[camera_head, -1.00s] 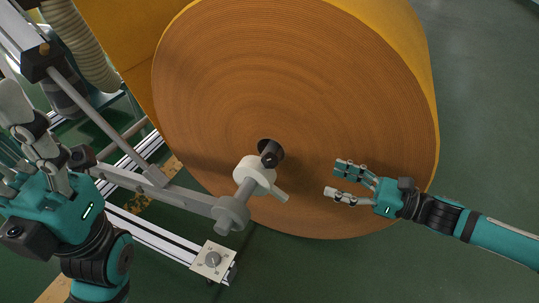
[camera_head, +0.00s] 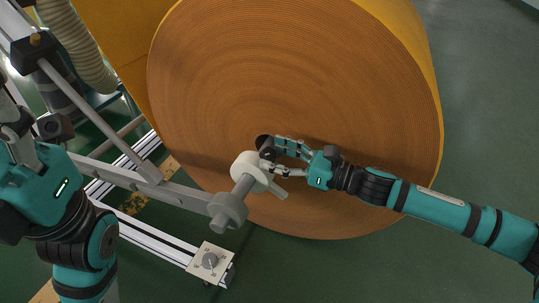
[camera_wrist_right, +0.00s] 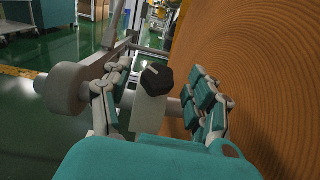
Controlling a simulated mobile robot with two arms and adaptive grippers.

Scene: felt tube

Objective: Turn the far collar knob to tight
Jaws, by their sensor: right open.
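The far collar is a white disc (camera_head: 246,168) on the grey shaft, close to the face of the orange-brown roll (camera_head: 330,90). Its knob (camera_head: 268,154) is dark and partly hidden by my fingers in the head view. In the right wrist view the black faceted knob (camera_wrist_right: 156,78) has a pale line on its face and stands on a white block. My right gripper (camera_head: 277,155) is open, with one finger on each side of the knob; I cannot tell whether they touch it. My left gripper (camera_head: 20,135) is cut by the left edge, its fingers unclear.
A grey collar (camera_head: 228,210) sits on the shaft's near end. The roll's face is close beside my right fingers. Green floor (camera_head: 480,110) lies clear at the right.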

